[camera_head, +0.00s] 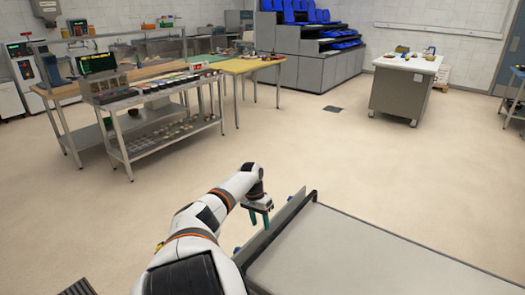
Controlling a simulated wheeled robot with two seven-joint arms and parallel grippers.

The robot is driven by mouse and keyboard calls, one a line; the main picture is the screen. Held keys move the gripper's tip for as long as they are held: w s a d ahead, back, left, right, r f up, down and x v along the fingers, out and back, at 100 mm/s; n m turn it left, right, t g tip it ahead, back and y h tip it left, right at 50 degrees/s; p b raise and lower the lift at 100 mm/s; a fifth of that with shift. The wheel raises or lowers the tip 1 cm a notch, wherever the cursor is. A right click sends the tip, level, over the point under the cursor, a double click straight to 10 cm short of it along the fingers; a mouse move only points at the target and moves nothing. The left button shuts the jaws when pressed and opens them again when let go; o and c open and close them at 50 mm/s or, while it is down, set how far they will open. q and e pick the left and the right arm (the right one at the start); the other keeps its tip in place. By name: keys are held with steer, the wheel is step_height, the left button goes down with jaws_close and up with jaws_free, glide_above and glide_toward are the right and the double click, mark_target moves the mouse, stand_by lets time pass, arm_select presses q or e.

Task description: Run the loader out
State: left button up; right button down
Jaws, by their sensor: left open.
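The loader (350,258) is at the lower right in the head view, a flat grey-topped bed with a raised dark-edged rail along its left side. My left arm comes in from the bottom. My left gripper (259,215) is open and empty, pointing down just left of the loader's rail at its far end. I cannot tell whether a finger touches the rail. The loader's near and right parts run out of the picture. My right gripper is not in view.
A steel rack table (150,128) with trays stands at the left, with a yellow-topped table (245,65) behind it. A grey cabinet (402,90) stands at the back right, and blue items (300,12) sit on a stepped unit. The floor (320,150) beyond the loader is clear.

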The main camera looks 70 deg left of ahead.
arm_select(q)
steer(key=r, duration=0.3)
steer(key=shift+s+a+r, duration=0.2)
steer(key=shift+a+r, duration=0.15)
steer(key=shift+a, duration=0.05)
